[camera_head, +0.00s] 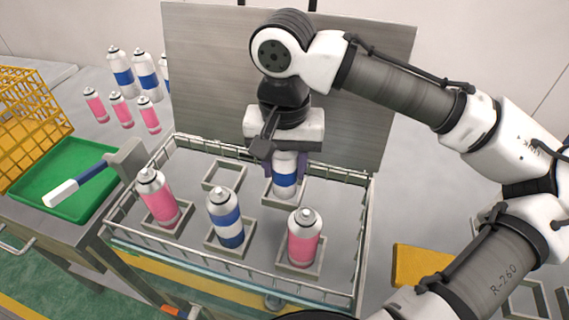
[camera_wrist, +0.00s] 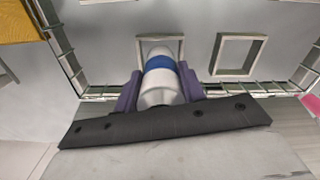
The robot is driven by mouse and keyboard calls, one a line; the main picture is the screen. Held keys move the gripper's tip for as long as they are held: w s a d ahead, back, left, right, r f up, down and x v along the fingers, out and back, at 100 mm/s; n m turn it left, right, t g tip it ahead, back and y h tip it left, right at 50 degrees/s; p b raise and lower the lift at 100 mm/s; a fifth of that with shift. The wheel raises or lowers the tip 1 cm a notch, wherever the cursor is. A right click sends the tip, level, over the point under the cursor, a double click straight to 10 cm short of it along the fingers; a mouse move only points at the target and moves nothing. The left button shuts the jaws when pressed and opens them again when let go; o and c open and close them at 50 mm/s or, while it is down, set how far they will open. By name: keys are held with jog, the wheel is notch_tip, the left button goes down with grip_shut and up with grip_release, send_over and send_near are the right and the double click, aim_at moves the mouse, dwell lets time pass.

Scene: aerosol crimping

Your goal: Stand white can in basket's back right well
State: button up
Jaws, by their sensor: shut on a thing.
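The white can with a blue band (camera_head: 285,181) is upright between the purple fingers of my gripper (camera_head: 287,162), which is shut on it. Its lower end is at the basket's back right well (camera_head: 270,197), within the well's frame as seen from the head. In the wrist view the can (camera_wrist: 160,85) overlaps the square well frame (camera_wrist: 176,42). I cannot tell whether its base touches the well floor. My gripper's fingers (camera_wrist: 160,92) hug both sides of the can. The wire basket (camera_head: 363,235) stands on a cart.
Pink cans (camera_head: 158,194) (camera_head: 304,238) stand in the front left and front right wells, and a white-blue can (camera_head: 226,215) stands between them. The well (camera_head: 224,176) left of the held can is empty. A grey panel (camera_head: 210,80) rises behind.

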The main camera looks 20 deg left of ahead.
jog(key=shift+f, duration=0.25)
jog(key=shift+f, duration=0.2)
jog(key=o, duration=1.1)
jog(key=shift+c, duration=0.2)
notch_tip(320, 180, up, 12)
jog(key=shift+r, duration=0.2)
